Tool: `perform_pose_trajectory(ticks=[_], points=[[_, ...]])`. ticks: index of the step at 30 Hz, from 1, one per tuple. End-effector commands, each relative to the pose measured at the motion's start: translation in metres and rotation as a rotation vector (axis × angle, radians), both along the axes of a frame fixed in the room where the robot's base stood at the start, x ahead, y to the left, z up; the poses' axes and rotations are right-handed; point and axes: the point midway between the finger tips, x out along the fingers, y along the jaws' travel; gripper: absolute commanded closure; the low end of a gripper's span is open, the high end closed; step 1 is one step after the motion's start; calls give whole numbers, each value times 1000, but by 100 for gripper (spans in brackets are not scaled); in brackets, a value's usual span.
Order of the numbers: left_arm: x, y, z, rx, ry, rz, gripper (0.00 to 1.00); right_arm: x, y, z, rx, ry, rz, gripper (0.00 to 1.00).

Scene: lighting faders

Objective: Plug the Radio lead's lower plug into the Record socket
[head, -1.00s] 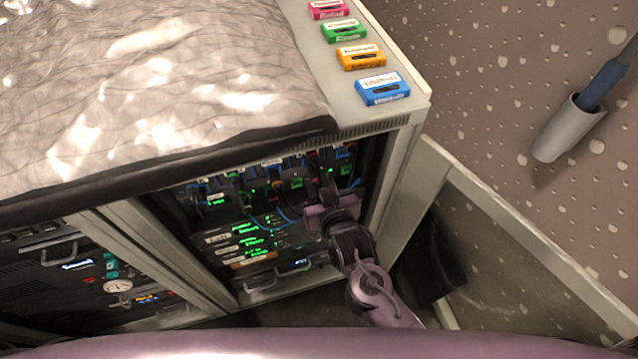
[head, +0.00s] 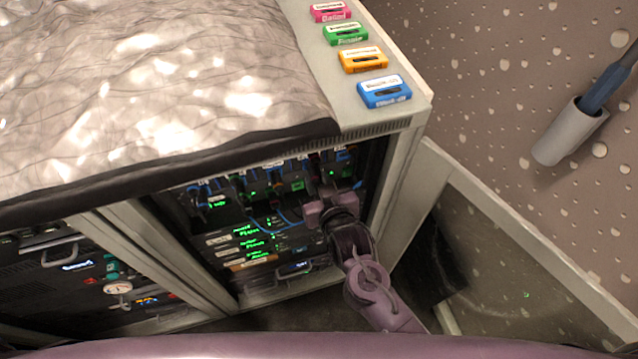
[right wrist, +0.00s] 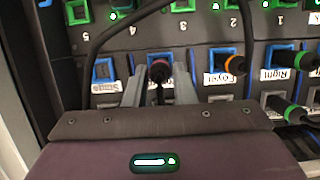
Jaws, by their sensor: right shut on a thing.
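My right gripper (right wrist: 160,88) is shut on a black plug with a red ring (right wrist: 158,70), in front of the patch panel in the right wrist view. In the head view this gripper (head: 328,198) reaches into the upper right of the rack bay. The plug stands between the two grey fingers, close to a blue-framed socket; I cannot tell whether it is in a socket. The Record label is not readable, and the gripper body hides the panel below. I cannot tell which lead the plug belongs to. My left gripper is not in view.
An orange-ringed plug (right wrist: 234,65) sits at the Foyer label, and another plug (right wrist: 306,61) at Right. A dark cable (right wrist: 100,45) arcs across the panel at upper left. The rack's right post (head: 395,190) stands close beside my arm. Coloured cassettes (head: 384,91) lie on the top ledge.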

Motion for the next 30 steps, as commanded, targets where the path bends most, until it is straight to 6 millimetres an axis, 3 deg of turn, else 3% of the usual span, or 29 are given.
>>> perform_pose_trajectory(ticks=[27, 28, 30], points=[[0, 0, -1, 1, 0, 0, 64, 11, 3, 1, 1, -3, 0, 100], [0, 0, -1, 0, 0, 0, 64, 11, 3, 1, 1, -3, 0, 74], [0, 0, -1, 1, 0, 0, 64, 11, 3, 2, 1, -3, 0, 65]])
